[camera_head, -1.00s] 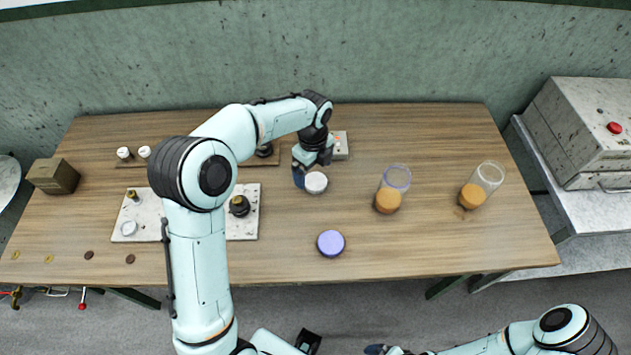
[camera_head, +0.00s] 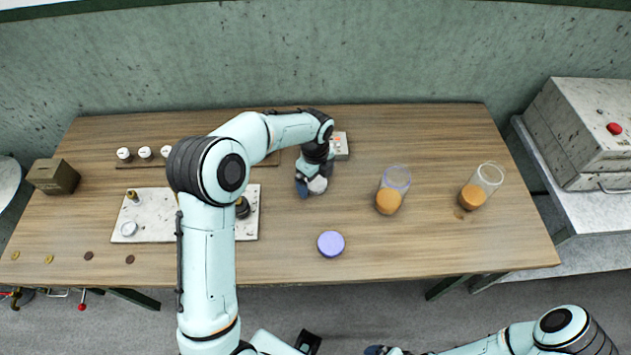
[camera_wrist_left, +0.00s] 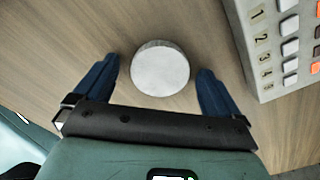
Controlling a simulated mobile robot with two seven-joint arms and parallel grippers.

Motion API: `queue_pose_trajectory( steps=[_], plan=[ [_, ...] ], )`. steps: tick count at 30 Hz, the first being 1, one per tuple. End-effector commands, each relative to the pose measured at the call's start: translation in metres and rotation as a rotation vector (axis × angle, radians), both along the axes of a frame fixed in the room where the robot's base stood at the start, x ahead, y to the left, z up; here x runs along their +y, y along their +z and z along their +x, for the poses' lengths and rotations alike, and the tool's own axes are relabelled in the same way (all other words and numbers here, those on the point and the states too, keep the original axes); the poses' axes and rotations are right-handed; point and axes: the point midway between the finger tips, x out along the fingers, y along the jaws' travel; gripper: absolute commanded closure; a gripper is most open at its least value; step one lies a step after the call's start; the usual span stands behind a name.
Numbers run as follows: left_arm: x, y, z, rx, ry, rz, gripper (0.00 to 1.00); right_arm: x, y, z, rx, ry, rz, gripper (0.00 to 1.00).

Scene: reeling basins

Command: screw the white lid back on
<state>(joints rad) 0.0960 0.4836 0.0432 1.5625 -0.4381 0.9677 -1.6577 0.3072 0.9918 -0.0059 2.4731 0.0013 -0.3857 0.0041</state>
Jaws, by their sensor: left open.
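The white lid (camera_head: 318,185) lies flat on the wooden table, partly hidden by my left gripper in the head view. In the left wrist view the lid (camera_wrist_left: 160,70) is a round pale disc between the two blue fingers. My left gripper (camera_head: 310,189) is open around it, with a gap on both sides; its fingers also show in the left wrist view (camera_wrist_left: 155,88). My right gripper (camera_head: 374,350) barely shows at the bottom edge.
A violet lid (camera_head: 330,244) lies in front of the white lid. A keypad box (camera_head: 341,145) stands close behind my left gripper; its numbered buttons show in the wrist view. A pale board (camera_head: 160,225) with small parts lies left. Table around the jars is clear.

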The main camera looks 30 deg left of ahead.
Motion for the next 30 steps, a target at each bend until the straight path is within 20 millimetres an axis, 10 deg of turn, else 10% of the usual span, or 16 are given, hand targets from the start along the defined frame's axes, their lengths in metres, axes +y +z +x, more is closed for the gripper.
queue_pose_trajectory(
  steps=[6, 20, 30],
  plan=[
    [0.000, 0.000, 0.000, 0.000, 0.000, 0.000, 0.61, 0.000, 0.000, 0.000, 0.000, 0.000, 0.000, 0.00],
    [0.000, 0.007, 0.001, -0.002, 0.000, 0.000, 0.61, 0.000, 0.001, 0.001, -0.001, 0.000, 0.000, 0.00],
    [0.000, 0.087, 0.002, -0.008, 0.000, -0.001, 0.61, 0.000, 0.012, 0.008, -0.009, 0.000, 0.000, 0.00]
  ],
)
